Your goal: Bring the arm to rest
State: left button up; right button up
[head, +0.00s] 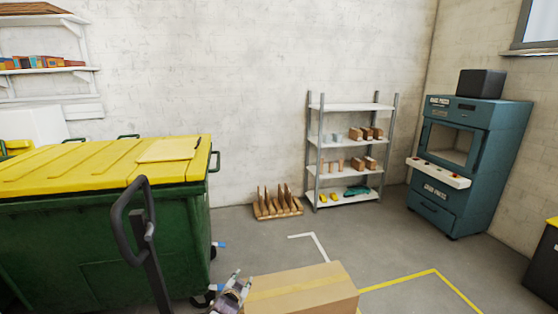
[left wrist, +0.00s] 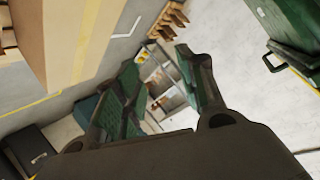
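My left gripper (head: 237,279) shows at the bottom of the head view, just left of a cardboard box (head: 305,290) and right of the green bin. In the left wrist view my left gripper (left wrist: 160,72) has its two green-padded fingers spread apart, with nothing between them but the distant shelf. The cardboard box also shows at the upper left of the left wrist view (left wrist: 92,38), beside the fingers. Whether the gripper touches the box cannot be told. My right gripper is in neither view.
A green bin (head: 100,240) with a yellow lid stands at the left, behind a dark handle (head: 134,205). A metal shelf (head: 350,107), a wooden rack (head: 277,211) and a teal press (head: 470,165) stand farther back. Open floor with line markings lies between.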

pick_arm(q)
jog(key=s+a+f+n+g, duration=0.2)
jog(key=s+a+f+g, duration=0.1)
jog(key=s+f, duration=1.15)
jog(key=s+a+f+n+g, duration=0.1)
jog(key=s+a+f+g, duration=0.25)
jog(key=s+f, duration=1.15)
jog(key=s+a+f+g, duration=0.1)
jog(key=s+f, duration=0.4)
jog(key=s, duration=0.7)
jog(key=s+a+f+g, duration=0.2)
jog(key=s+f, duration=0.3)
jog(key=s, duration=0.8)
jog(key=s+a+f+n+g, duration=0.1)
jog(key=s+f, duration=0.5)
jog(key=s, duration=0.6)
jog(key=shift+s+a+g+y, duration=0.2)
jog(key=shift+a+g+y, duration=0.2)
jog(key=shift+g, duration=0.15)
